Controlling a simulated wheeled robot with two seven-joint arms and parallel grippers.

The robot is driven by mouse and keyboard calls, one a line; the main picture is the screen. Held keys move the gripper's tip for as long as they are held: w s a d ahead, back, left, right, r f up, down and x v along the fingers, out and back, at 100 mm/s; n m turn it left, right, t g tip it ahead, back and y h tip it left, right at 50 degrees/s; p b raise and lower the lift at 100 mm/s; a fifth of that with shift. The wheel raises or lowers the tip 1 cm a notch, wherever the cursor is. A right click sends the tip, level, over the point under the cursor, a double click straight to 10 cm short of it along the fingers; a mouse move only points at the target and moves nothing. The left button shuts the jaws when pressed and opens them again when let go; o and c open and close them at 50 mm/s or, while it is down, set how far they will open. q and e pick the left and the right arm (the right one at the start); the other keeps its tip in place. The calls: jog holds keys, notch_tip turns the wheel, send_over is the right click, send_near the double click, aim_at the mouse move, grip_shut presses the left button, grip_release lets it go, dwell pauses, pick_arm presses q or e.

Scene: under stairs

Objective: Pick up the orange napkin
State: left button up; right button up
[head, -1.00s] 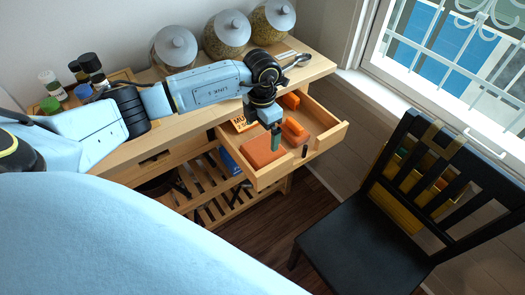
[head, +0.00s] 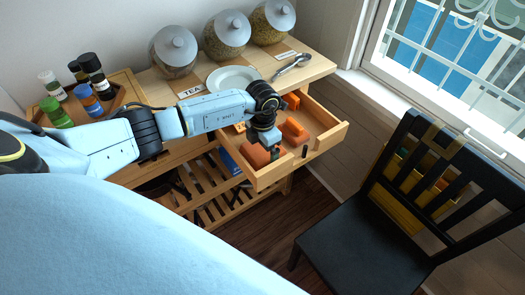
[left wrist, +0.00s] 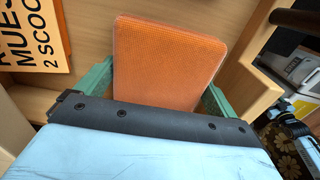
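The orange napkin (head: 254,156) is a flat, folded textured square in the front left part of the open drawer (head: 333,136). In the left wrist view the napkin (left wrist: 168,62) fills the middle, with its near edge hidden by my gripper. My left gripper (head: 275,153) is down in the drawer over the napkin and covers part of it in the head view. In the left wrist view its green fingers (left wrist: 158,85) are spread, one at each side of the napkin. Whether they touch it I cannot tell. My right gripper is not in view.
Two smaller orange items (head: 293,130) and a small dark item (head: 305,151) lie in the drawer. A card with lettering (left wrist: 32,38) is beside the napkin. On the countertop are a plate (head: 233,80), a spoon (head: 291,66) and lidded jars (head: 228,38). A black chair (head: 375,240) stands right.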

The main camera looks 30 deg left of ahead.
pick_arm(q)
jog(key=c, duration=0.4)
notch_tip(320, 180, up, 10)
jog(key=shift+r+p, duration=0.1)
jog(key=shift+p, duration=0.2)
